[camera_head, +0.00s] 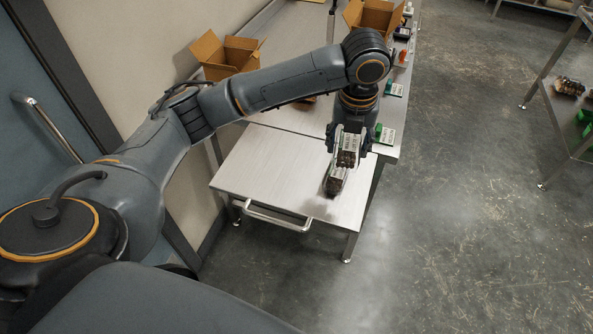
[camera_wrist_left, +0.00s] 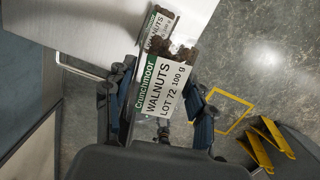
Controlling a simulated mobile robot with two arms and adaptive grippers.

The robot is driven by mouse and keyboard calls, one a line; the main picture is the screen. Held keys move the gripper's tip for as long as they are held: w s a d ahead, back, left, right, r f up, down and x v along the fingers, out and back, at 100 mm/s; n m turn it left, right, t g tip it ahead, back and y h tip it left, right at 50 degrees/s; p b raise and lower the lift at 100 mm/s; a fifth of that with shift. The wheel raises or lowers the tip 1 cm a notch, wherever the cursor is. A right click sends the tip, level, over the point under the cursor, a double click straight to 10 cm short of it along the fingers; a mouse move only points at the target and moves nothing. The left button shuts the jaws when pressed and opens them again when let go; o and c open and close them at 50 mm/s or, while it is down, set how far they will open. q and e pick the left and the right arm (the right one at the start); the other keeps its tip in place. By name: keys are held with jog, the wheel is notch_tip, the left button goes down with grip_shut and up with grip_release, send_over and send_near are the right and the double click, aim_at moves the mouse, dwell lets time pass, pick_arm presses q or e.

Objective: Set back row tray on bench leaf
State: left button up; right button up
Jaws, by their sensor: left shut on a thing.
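My left gripper (camera_head: 348,150) is shut on a clear clamshell tray of walnuts (camera_head: 349,143), above the right part of the bench leaf (camera_head: 265,165). In the left wrist view the held tray's green and white label (camera_wrist_left: 163,88) reads "Crunchmoor walnuts Lot 72 100 g", between the fingers (camera_wrist_left: 165,108). A second walnut tray (camera_head: 334,184) appears to lie on the leaf just in front of the gripper; its label also shows in the left wrist view (camera_wrist_left: 154,38). Whether the held tray touches the leaf or the second tray is unclear. My right gripper is out of view.
A push handle (camera_head: 278,217) runs along the leaf's front edge. Green-labelled packs (camera_head: 385,135) line the bench's right side behind my gripper. Open cardboard boxes (camera_head: 226,55) stand farther back. A shelf rack (camera_head: 570,115) stands at right. The leaf's left part is clear.

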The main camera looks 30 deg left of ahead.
pick_arm(q)
jog(key=shift+w+a+f+m, duration=0.1)
jog(key=shift+w+m, duration=0.2)
jog(key=shift+m, duration=0.5)
jog(key=a+f+p, duration=0.2)
jog(key=a+f, duration=0.2)
jog(key=a, duration=0.5)
send_near(293, 167)
jog(key=shift+w+d+f+p, duration=0.35)
jog(key=shift+d+f, duration=0.05)
jog(key=shift+d, duration=0.2)
jog(key=shift+a+f, duration=0.4)
jog(key=shift+f, duration=0.2)
jog(key=f, duration=0.1)
jog(key=f+p, duration=0.1)
jog(key=f, duration=0.1)
jog(key=shift+s+a, duration=0.1)
jog(key=shift+a, duration=0.25)
jog(key=shift+f, duration=0.45)
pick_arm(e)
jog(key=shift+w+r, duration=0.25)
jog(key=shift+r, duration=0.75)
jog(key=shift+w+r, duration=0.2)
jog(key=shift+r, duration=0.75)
pick_arm(q)
jog(key=o, duration=1.2)
jog(key=shift+f, duration=0.1)
